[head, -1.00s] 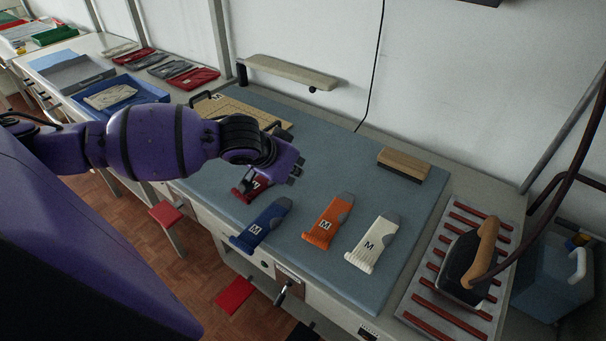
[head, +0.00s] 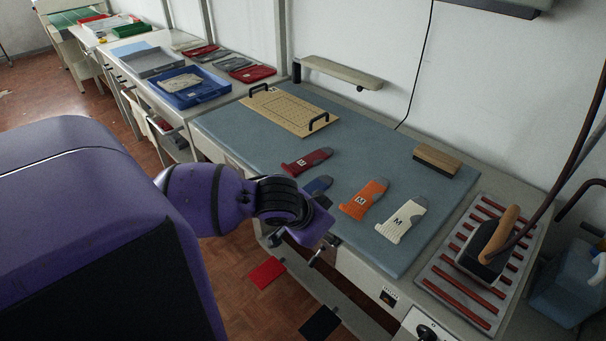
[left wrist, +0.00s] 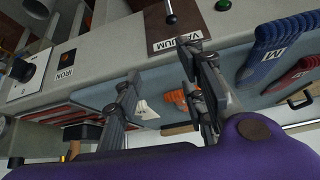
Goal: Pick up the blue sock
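The blue sock (head: 318,185) lies on the grey-blue table pad (head: 240,127). In the head view my left wrist hides most of it. In the left wrist view the blue sock (left wrist: 264,52), with an M label, lies right of the fingers. My left gripper (head: 296,251) is open and empty, in front of the table's front edge; its fingers stand apart in the left wrist view (left wrist: 162,62). It is not touching the sock. My right gripper is not in view.
A dark red sock (head: 306,162), an orange sock (head: 363,199) and a white sock (head: 403,220) lie on the pad near the blue one. A wooden template (head: 291,111), a brush (head: 437,161) and an iron (head: 490,245) stand further off. A vacuum lever (left wrist: 171,18) projects from the table front.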

